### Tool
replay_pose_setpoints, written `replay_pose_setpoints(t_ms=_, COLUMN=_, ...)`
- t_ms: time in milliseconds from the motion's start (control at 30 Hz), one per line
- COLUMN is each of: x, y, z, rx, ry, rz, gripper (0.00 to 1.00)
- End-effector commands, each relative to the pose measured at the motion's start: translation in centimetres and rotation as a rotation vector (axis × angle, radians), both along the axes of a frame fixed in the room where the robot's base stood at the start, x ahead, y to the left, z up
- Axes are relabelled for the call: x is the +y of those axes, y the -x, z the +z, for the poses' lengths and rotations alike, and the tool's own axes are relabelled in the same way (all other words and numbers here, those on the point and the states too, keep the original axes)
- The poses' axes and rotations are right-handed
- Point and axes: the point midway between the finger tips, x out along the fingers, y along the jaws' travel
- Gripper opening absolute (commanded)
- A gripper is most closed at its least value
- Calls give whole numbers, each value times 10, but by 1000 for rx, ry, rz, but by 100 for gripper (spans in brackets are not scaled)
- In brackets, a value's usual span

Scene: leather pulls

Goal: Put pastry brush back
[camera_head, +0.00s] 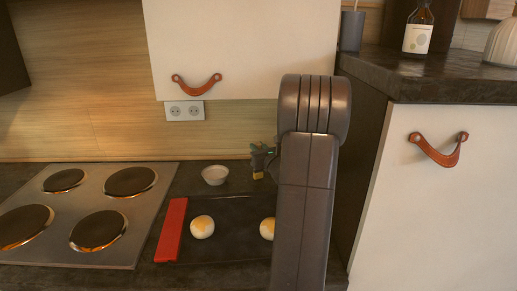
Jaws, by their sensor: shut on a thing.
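My gripper (264,155) shows small beside my arm, above the back edge of the dark tray, and is partly hidden by my arm. It is shut on the pastry brush (258,175), of which a tan, bristle-like tip shows pointing down; the rest of it is hard to make out. A small white bowl (215,175) stands on the counter just left of the gripper. The dark tray (232,242) carries two pale round buns with yellowish tops, one (202,227) at left and one (267,229) partly behind my arm.
A red strip (171,230) lies along the tray's left side. A steel hob (80,220) with several dark plates fills the left counter. A white cupboard (245,45) with a leather pull hangs above. At right, a higher dark counter (450,88) bears a bottle (417,35).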

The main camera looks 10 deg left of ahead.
Motion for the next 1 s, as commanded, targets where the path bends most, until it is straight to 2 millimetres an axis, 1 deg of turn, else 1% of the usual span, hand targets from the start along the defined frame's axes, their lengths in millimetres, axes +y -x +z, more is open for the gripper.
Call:
replay_pose_setpoints(t_ms=100, x=0, y=0, z=-4, rx=0, ry=0, rz=0, gripper=0)
replay_pose_setpoints(t_ms=133, x=0, y=0, z=-3, rx=0, ry=0, rz=0, gripper=25)
replay_pose_setpoints(t_ms=200, x=0, y=0, z=-2, rx=0, ry=0, rz=0, gripper=39)
replay_pose_setpoints(t_ms=233, x=0, y=0, z=-2, rx=0, ry=0, rz=0, gripper=41)
replay_pose_setpoints(t_ms=467, x=0, y=0, z=-2, rx=0, ry=0, rz=0, gripper=41)
replay_pose_setpoints(t_ms=600, x=0, y=0, z=3, rx=0, ry=0, rz=0, gripper=41)
replay_pose_setpoints(t_ms=700, x=-9, y=12, z=-1, rx=1, ry=1, rz=-3, gripper=41)
replay_pose_setpoints(t_ms=900, x=-29, y=42, z=0, rx=0, ry=0, rz=-3, gripper=41)
replay_pose_setpoints(t_ms=1000, x=-36, y=53, z=0, rx=0, ry=0, rz=-2, gripper=41)
